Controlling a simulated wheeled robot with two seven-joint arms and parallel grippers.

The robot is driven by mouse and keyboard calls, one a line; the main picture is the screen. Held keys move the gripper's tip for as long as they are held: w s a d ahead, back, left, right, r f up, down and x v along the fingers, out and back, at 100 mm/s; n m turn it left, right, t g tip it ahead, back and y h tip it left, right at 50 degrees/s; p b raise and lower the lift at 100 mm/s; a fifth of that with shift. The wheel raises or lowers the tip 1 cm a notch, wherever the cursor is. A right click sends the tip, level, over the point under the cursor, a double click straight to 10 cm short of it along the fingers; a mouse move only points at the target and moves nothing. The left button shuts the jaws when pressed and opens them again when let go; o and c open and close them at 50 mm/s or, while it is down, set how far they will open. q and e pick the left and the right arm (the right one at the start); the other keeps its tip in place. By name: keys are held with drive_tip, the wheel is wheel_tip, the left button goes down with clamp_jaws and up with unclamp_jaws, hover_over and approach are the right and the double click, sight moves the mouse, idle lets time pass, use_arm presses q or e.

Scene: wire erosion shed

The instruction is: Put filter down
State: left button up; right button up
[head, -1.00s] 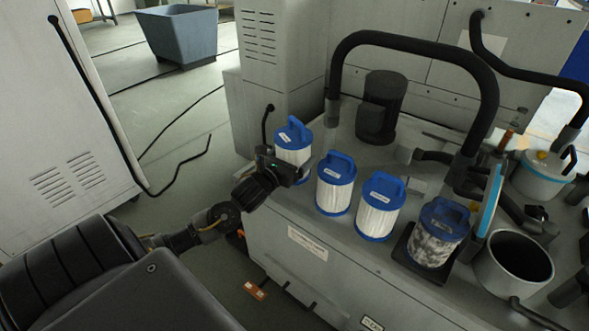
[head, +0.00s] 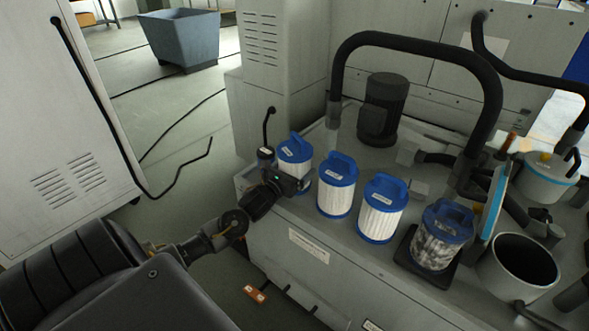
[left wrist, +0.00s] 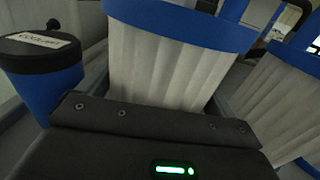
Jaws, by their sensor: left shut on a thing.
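My left gripper (head: 299,183) is shut on the leftmost filter (head: 295,155), a white pleated cartridge with a blue handled cap. The filter is upright at the left end of the grey machine top (head: 277,205); whether its base touches the top is hidden behind the gripper. In the left wrist view its white pleats (left wrist: 163,75) and blue rim fill the space beyond the gripper body. Two more clean filters stand to its right, a middle one (head: 335,190) and a right one (head: 380,212). My right gripper is not in view.
A dirty grey filter (head: 436,240) stands on a black square tray (head: 408,259), beside an open dark cylinder (head: 515,262). A black hose (head: 420,45) arches behind the filters, near a black motor (head: 382,110). A blue-bodied, black-capped container (left wrist: 45,55) is close on the left.

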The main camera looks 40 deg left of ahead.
use_arm(q)
drive_tip(key=o, duration=1.2)
drive_tip(key=shift+c, duration=0.2)
drive_tip(key=shift+o, duration=0.2)
drive_tip(key=shift+s+r, duration=0.1)
